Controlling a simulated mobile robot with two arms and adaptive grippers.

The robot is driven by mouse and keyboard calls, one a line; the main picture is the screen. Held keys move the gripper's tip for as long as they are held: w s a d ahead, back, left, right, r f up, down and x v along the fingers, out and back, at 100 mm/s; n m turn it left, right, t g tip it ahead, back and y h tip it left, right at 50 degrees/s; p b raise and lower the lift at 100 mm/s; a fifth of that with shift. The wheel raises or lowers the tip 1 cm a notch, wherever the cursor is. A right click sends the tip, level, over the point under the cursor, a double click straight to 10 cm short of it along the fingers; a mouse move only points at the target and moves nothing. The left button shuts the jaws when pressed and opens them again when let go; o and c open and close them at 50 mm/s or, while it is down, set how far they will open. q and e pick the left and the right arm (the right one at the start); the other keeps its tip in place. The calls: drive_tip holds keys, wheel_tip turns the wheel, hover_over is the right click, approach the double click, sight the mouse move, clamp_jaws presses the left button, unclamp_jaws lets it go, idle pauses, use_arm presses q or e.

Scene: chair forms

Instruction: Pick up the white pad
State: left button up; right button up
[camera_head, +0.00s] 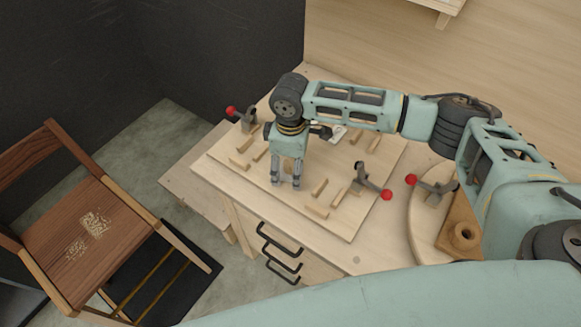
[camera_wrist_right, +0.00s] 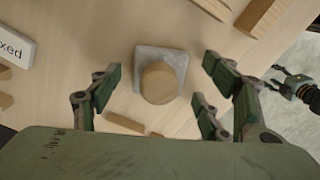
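The white pad (camera_wrist_right: 160,54) is a pale, greyish square in the right wrist view, with a round wooden piece (camera_wrist_right: 160,84) on it that covers its middle and lower part. It lies between and slightly ahead of the fingers of my right gripper (camera_wrist_right: 166,90), which is open and not touching it. In the head view, my right gripper (camera_head: 286,182) points down over the wooden board; its fingers largely hide the pad there. My left gripper (camera_wrist_right: 283,78) shows small at the right of the wrist view, its fingers apart and empty.
The board (camera_head: 343,222) on the table carries several wooden blocks (camera_head: 317,210) around the gripper. Toggle clamps with red knobs (camera_head: 386,195) stand at its edges. A white label (camera_wrist_right: 14,50) lies left in the wrist view. A wooden chair (camera_head: 75,245) stands left of the table.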

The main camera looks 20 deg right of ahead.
sight(291, 163)
drive_tip(key=c, duration=0.4)
drive_tip(key=shift+w, duration=0.1)
drive_tip(key=c, duration=0.5)
use_arm(q)
drive_tip(key=shift+s, duration=0.6)
use_arm(e)
drive_tip(key=c, duration=0.4)
use_arm(q)
drive_tip(key=shift+f, duration=0.1)
use_arm(e)
wheel_tip(291, 163, up, 9)
drive_tip(key=shift+f+b, duration=0.1)
drive_tip(key=shift+b, duration=1.05)
drive_tip(key=shift+r, duration=0.65)
drive_tip(key=o, duration=0.7)
drive_tip(key=c, duration=0.5)
use_arm(q)
wheel_tip(291, 163, down, 2)
drive_tip(key=shift+w+f, duration=0.15)
use_arm(e)
drive_tip(key=shift+o, duration=0.2)
